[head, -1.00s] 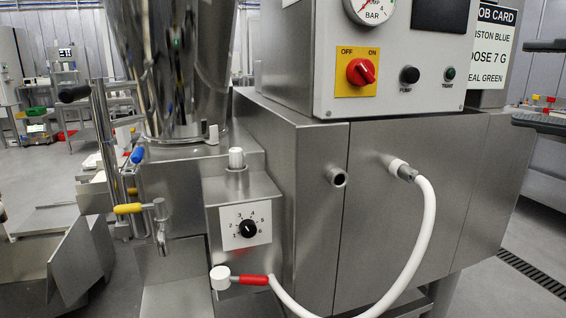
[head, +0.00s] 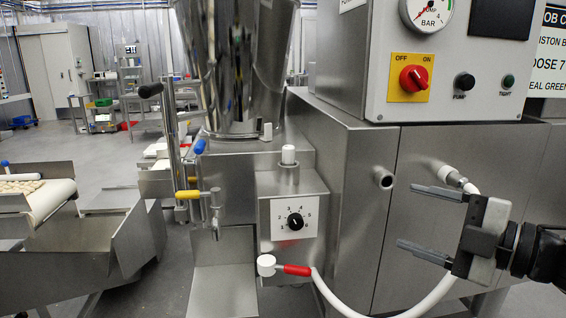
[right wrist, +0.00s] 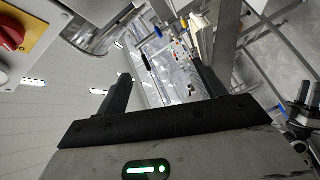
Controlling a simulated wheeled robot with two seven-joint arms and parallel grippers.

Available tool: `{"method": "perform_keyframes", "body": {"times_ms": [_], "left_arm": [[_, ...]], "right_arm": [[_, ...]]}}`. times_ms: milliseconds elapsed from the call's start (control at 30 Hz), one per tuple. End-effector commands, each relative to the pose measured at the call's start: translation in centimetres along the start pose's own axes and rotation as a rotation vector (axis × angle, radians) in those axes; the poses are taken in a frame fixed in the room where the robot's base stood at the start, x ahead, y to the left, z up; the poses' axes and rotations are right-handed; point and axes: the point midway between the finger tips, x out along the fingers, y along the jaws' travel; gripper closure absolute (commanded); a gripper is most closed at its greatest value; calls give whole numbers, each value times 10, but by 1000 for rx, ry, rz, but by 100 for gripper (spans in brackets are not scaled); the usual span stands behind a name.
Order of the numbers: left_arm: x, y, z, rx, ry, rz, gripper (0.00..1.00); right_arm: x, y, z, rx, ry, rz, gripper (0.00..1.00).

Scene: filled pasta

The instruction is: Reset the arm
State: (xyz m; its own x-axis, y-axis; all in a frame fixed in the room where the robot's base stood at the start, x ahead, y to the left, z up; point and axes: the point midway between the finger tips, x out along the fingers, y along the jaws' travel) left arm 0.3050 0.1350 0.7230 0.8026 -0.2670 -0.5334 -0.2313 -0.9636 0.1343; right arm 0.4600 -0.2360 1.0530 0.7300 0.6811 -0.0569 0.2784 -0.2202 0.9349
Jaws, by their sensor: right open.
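My right gripper (head: 425,218) comes in from the right edge of the head view. Its two grey fingers are spread apart and point left, with nothing between them. It is in front of the steel machine body (head: 350,215) and hides part of the white hose (head: 436,296). In the right wrist view the two dark fingers (right wrist: 163,88) are also apart and empty, with the room beyond them. My left gripper is not in either view.
The machine carries a red switch (head: 413,78), a dial (head: 295,221), a red-handled valve (head: 292,269), a yellow-handled tap (head: 188,194) and a steel hopper (head: 225,70). A conveyor (head: 45,200) with pale pieces stands at the left. Open floor lies behind it.

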Motion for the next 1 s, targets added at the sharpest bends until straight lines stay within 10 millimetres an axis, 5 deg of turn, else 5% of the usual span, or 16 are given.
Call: {"method": "perform_keyframes", "body": {"times_ms": [100, 267, 600, 800, 1000], "left_arm": [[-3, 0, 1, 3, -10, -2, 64], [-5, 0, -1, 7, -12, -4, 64], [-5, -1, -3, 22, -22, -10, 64], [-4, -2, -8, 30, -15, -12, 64], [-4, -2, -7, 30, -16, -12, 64]], "right_arm": [[28, -64, -5, 243, -2, 23, 31], [42, -144, -11, 567, -95, 60, 31], [3, -310, -34, 1223, -523, 104, 31], [-25, -360, -50, 1402, -700, 103, 31], [-30, -368, -53, 1427, -729, 101, 31]]}}
